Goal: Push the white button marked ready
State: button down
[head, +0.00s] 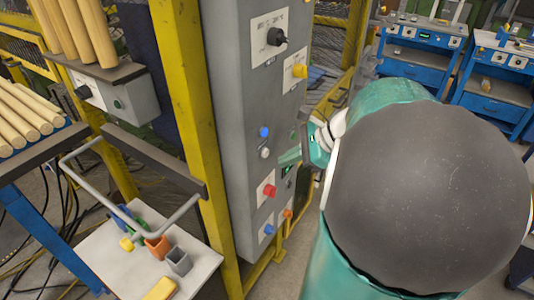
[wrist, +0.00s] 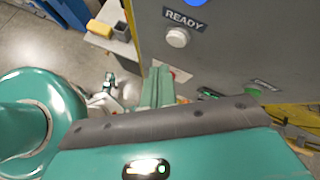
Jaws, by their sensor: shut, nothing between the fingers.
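The white button (wrist: 177,37) sits on the grey control panel (wrist: 235,50), directly under a dark label reading READY (wrist: 185,18). In the head view the white button (head: 265,153) is just below a blue button (head: 264,132). My gripper (head: 283,160) is shut and empty, with its green fingers close to the panel, just right of the white button. In the wrist view my gripper (wrist: 160,72) shows its fingertips a little below and left of the button, with a visible gap. The button's face is unobstructed. I cannot tell the depth between fingertips and panel.
The panel also carries a red button (head: 269,190), a yellow button (head: 299,70), a black knob (head: 276,36) and an orange button (head: 287,213). A yellow post (head: 197,110) stands left of it. A small table (head: 120,268) with coloured holders is lower left.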

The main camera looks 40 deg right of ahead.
jog(key=s, duration=0.1)
jog(key=s+d, duration=0.1)
jog(key=s, duration=0.1)
dwell(0.9)
jog(key=s+a+r+n+g+h, duration=0.1)
jog(key=a+n+h, duration=0.2)
jog(key=a+n, duration=0.9)
jog(key=s+a+r+n+h, duration=0.1)
jog(key=a+n+h, duration=0.1)
jog(key=a+n, duration=0.9)
jog(key=shift+s+a+r+n+g+h, duration=0.35)
jog(key=shift+s+a+n+g+h, duration=0.05)
jog(key=shift+n, duration=0.4)
jog(key=shift+d, duration=0.2)
